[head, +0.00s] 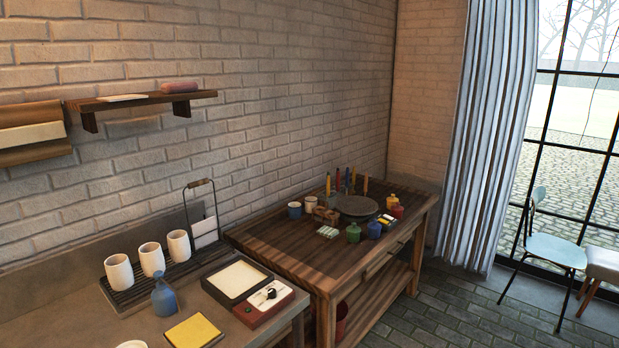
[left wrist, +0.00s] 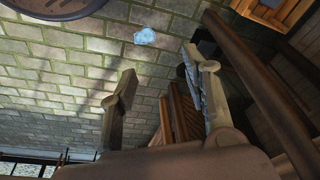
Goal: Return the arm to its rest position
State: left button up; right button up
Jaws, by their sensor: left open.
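My left gripper (left wrist: 160,61) shows only in the left wrist view. Its two fingers stand well apart, with nothing between them. Brick-patterned paving is seen past the fingers, and wooden beams are close to the right finger. Neither arm shows in the head view, and my right gripper is in no frame. How the left arm as a whole is posed cannot be seen.
A wooden table (head: 277,237) with a grey plate (head: 356,205), brushes and paint jars stands against the brick wall. A nearer counter (head: 230,335) holds cups, a blue bottle (head: 163,297) and boxes. In the left wrist view, a wooden beam (left wrist: 258,82) runs close by at right.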

pick_arm(q)
jog(key=s+a+f+g, duration=0.1)
jog(key=s+a+f, duration=0.2)
jog(key=s+f, duration=1.5)
notch_tip(320, 180, down, 3)
jog(key=shift+s+a+g, duration=0.15)
jog(key=shift+s+g, duration=0.15)
